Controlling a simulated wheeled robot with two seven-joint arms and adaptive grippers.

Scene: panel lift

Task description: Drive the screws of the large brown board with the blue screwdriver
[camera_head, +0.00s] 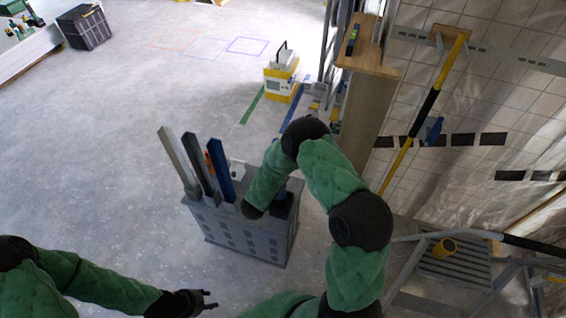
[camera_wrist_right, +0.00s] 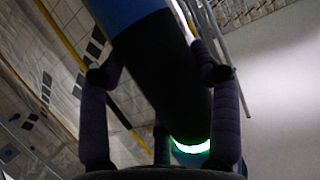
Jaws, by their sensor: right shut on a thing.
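In the right wrist view my right gripper (camera_wrist_right: 160,75) is shut on a thick cylinder with a dark body and a blue upper part, the blue screwdriver (camera_wrist_right: 135,12). A green ring glows at its lower end. In the head view my right arm bends down over a grey crate (camera_head: 245,232); its gripper and the tool are not clear there. My left gripper (camera_head: 207,299) is open and empty at the bottom, apart from the crate. A tall brown board (camera_head: 365,115) stands upright by the tiled wall, right of the crate. I cannot make out its screws.
Tall grey, black and blue bars (camera_head: 220,168) rise from the crate's left side. A yellow and white case (camera_head: 281,75) stands behind.

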